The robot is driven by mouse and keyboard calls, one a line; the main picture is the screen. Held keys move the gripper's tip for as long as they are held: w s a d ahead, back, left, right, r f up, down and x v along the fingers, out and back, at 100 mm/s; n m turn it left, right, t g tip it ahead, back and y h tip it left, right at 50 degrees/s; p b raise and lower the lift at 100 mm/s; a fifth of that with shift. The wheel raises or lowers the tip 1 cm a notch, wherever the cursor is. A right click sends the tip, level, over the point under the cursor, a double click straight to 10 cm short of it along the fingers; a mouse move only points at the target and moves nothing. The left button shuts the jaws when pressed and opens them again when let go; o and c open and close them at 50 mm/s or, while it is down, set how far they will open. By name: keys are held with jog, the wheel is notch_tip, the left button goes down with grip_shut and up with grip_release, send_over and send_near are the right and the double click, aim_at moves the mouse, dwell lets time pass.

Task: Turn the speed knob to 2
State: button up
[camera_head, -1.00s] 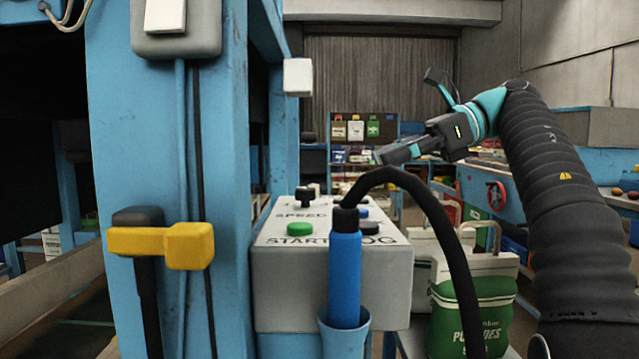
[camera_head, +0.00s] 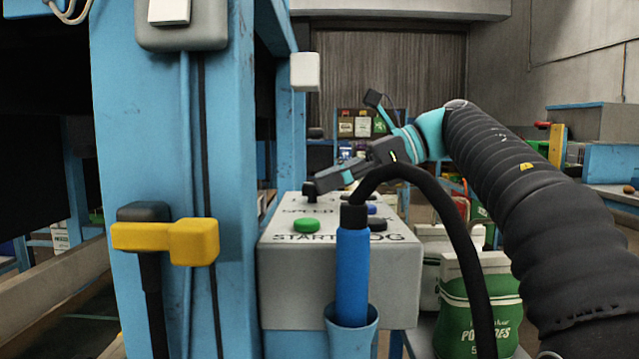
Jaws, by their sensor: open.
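The control box (camera_head: 290,260) is light grey, with a sloped top panel lettered SPEED, START and a word ending in OG. The black speed knob (camera_head: 309,190) stands at the back left of that panel, above the word SPEED. Its pointer setting and scale are too small to read. My gripper (camera_head: 322,183) reaches in from the right and is open. Its fingertips are right beside the knob in the picture; I cannot tell whether they touch it. A green button (camera_head: 306,226) sits in front of the knob.
A blue-handled tool (camera_head: 352,275) with a thick black cable stands in a holder before the box, its cable arching under my arm. A blue post (camera_head: 130,100) with a yellow lever (camera_head: 165,238) rises at left. Green-and-white sacks (camera_head: 480,300) stand at right.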

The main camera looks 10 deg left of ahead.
jog(key=shift+x, duration=0.95)
grip_shut()
